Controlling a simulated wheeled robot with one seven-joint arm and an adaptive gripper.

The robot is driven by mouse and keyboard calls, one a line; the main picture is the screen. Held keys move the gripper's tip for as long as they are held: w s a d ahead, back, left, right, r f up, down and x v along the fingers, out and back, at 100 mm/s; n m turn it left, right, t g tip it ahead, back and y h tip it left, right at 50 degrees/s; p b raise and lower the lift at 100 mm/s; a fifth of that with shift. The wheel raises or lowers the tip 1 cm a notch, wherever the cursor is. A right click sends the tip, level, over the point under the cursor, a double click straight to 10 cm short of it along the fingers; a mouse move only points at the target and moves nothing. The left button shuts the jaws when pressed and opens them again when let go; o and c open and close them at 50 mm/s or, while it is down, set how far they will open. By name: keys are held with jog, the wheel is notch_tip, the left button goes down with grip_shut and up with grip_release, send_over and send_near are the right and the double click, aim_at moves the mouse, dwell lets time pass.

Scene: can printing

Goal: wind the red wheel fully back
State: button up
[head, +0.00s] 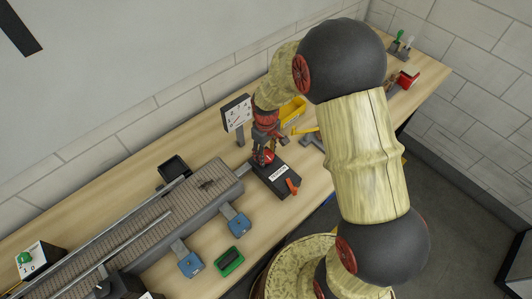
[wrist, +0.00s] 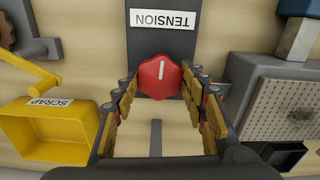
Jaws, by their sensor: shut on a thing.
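The red wheel (wrist: 160,77) is a faceted knob with a white pointer line, on a dark block (wrist: 160,47) labelled TENSION. In the wrist view its white line points nearly straight up, toward the label. My gripper (wrist: 161,82) is shut on the red wheel, with one finger at its left side and one at its right. In the head view my gripper (head: 265,152) reaches down onto the TENSION block (head: 283,178), and the wheel (head: 269,156) is partly hidden by the fingers.
A dial gauge (head: 237,113) stands behind the block. A yellow SCRAP bin (wrist: 60,130) is on the left in the wrist view. The conveyor (head: 150,220) lies left of the block. An orange lever (head: 292,185) sits at the block's front. Blue pads and a green pad (head: 229,262) lie nearer.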

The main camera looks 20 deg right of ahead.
aim_at(266, 155)
jog(key=o, duration=1.2)
jog(key=shift+c, duration=0.2)
notch_tip(266, 155, up, 12)
dwell(0.4)
